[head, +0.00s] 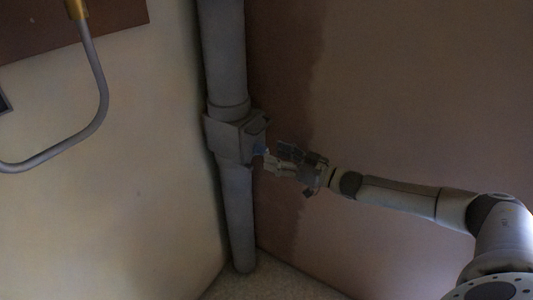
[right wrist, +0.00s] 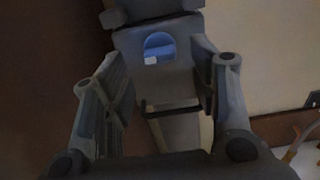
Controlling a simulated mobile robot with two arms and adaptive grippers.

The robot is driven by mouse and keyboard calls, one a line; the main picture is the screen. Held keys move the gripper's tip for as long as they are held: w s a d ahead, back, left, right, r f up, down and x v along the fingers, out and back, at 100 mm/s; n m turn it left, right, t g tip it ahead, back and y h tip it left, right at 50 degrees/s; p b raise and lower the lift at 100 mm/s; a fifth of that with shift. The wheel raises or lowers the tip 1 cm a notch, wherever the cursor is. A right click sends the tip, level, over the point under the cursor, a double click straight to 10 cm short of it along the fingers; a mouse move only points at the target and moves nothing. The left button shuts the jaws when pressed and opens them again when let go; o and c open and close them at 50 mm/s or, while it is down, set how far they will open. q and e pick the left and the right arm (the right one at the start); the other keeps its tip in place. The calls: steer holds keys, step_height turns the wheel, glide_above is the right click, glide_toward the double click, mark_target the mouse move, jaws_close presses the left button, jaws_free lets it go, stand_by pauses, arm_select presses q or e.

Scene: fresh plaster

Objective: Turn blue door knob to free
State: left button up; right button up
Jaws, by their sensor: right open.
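The blue knob (head: 259,149) is a small patch on the side of a grey box (head: 226,138) fitted on a vertical pipe in the corner. In the right wrist view the knob (right wrist: 159,47) is a blue disc with a pale patch at its lower left, set in the box's face (right wrist: 185,72). My right gripper (head: 270,160) reaches in from the right, its tips close to the knob. In the right wrist view its fingers (right wrist: 158,75) are spread, one on each side, with the knob between and ahead. Contact cannot be told. My left gripper is out of view.
The grey pipe (head: 238,215) runs down to the speckled floor (head: 285,278). A pale wall (head: 110,180) stands to the left and a brown wall (head: 420,90) behind my right arm. A curved grey hose (head: 98,90) with a brass end hangs at the upper left.

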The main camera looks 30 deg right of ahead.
mark_target(265, 152)
steer(key=x, duration=0.4)
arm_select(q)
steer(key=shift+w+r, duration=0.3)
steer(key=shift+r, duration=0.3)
arm_select(e)
steer(key=c, duration=1)
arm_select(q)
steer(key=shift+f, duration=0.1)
